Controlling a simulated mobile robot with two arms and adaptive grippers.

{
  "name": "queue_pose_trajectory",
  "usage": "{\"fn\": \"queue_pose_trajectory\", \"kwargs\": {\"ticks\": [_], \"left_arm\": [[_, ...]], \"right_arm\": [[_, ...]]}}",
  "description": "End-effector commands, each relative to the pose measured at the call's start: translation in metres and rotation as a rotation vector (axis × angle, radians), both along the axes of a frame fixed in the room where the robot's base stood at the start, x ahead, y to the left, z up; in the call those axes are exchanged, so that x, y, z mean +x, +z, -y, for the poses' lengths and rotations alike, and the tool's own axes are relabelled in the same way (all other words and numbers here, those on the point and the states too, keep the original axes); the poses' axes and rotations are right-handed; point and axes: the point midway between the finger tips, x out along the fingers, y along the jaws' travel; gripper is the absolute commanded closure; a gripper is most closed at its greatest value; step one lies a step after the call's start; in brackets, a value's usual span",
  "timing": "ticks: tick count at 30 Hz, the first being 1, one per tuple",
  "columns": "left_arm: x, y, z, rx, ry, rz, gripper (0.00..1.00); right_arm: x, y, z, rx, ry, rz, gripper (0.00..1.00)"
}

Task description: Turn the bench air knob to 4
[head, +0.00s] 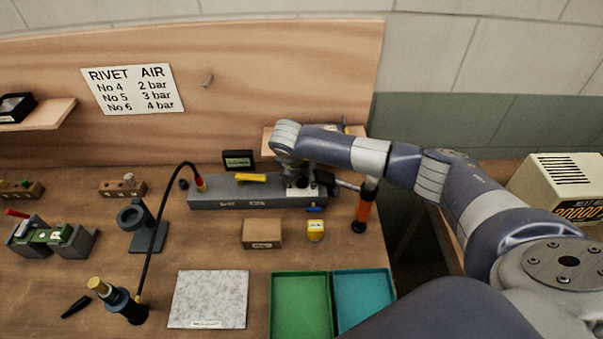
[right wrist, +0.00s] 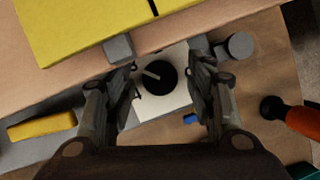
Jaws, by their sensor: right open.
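The black round air knob (right wrist: 160,78) with a pale pointer mark sits on a white plate (right wrist: 148,110) in the right wrist view. The pointer aims toward the upper left of that picture. Scale marks beside the knob are too small to read. My right gripper (right wrist: 163,85) is open, with one finger on each side of the knob; I cannot tell whether they touch it. In the head view my right gripper (head: 299,180) is over the right end of the long grey bench unit (head: 225,201) and hides the knob. My left gripper is not in view.
A small dark display (head: 238,160) stands behind the unit, and a yellow handle (head: 250,177) lies along it. An orange-handled tool (head: 362,212) stands close right of the gripper. A cardboard box (head: 261,234) and yellow block (head: 315,230) lie in front. A rivet-air chart (head: 133,89) hangs behind.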

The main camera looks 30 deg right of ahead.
Motion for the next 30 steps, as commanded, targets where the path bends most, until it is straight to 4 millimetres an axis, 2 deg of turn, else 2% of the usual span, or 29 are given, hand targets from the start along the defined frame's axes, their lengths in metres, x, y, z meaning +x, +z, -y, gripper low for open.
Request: {"fn": "queue_pose_trajectory", "kwargs": {"ticks": [8, 10, 14, 15, 23, 30], "left_arm": [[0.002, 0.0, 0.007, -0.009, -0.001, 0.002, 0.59], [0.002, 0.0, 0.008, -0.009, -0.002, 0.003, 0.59], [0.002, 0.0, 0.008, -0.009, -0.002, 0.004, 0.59], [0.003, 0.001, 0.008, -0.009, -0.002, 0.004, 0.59], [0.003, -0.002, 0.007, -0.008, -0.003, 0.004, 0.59], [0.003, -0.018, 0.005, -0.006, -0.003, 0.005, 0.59]], "right_arm": [[0.001, -0.002, 0.0, 0.0, 0.001, 0.0, 0.49], [0.001, -0.002, 0.0, 0.0, 0.001, 0.0, 0.61], [0.001, -0.002, 0.0, 0.0, 0.001, 0.0, 0.9], [0.001, -0.002, 0.0, 0.0, 0.001, 0.0, 0.93], [0.0, -0.003, 0.0, 0.0, 0.013, 0.0, 0.93], [0.0, -0.006, 0.001, 0.001, 0.102, 0.0, 0.93]]}}
